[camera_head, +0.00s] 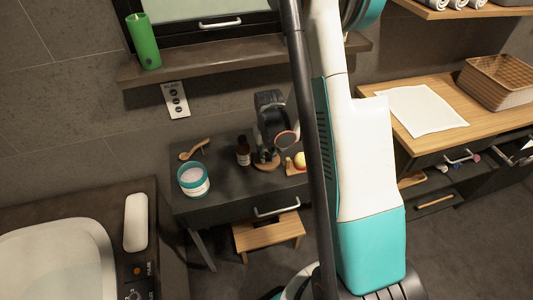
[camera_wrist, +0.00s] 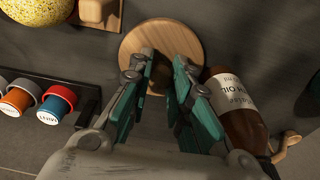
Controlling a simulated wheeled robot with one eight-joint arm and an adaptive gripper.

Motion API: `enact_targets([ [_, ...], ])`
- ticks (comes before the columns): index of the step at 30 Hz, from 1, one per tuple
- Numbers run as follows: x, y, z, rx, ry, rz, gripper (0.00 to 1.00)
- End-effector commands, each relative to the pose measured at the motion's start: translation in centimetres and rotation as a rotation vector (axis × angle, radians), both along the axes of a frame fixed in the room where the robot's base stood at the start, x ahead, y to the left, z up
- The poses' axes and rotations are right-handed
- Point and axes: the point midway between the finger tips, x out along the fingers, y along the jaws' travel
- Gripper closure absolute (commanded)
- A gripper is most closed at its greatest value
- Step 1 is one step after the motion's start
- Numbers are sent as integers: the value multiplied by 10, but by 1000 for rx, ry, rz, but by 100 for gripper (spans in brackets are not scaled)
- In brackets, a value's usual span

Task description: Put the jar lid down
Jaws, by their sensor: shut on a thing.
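A round wooden jar lid (camera_head: 268,164) is at the dark vanity top, below my gripper (camera_head: 275,138). In the wrist view the lid (camera_wrist: 150,32) lies flat between and beyond the teal fingertips of my gripper (camera_wrist: 158,72). My gripper is shut on the lid, probably at a part in its middle that the fingers partly hide. The lid is on or just above the surface; I cannot tell which. A teal and white jar (camera_head: 194,180) stands open to the left on the same top.
A brown bottle (camera_head: 243,151) stands close to the lid; its label shows in the wrist view (camera_wrist: 236,95). A yellow ball (camera_head: 299,160) sits on a wooden tray on the other side. Colour-capped containers (camera_wrist: 55,103) stand in a black rack. A wooden brush (camera_head: 194,149) lies behind the jar.

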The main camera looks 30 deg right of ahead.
Motion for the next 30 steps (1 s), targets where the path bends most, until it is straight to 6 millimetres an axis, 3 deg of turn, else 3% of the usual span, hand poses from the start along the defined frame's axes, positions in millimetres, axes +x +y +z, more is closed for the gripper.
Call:
enact_targets([
  [5,0,0,-4,0,0,0,100],
  [6,0,0,-3,0,0,0,75],
  [8,0,0,-3,0,0,0,61],
  [21,0,0,2,0,0,0,61],
  [30,-7,2,57,0,0,0,61],
])
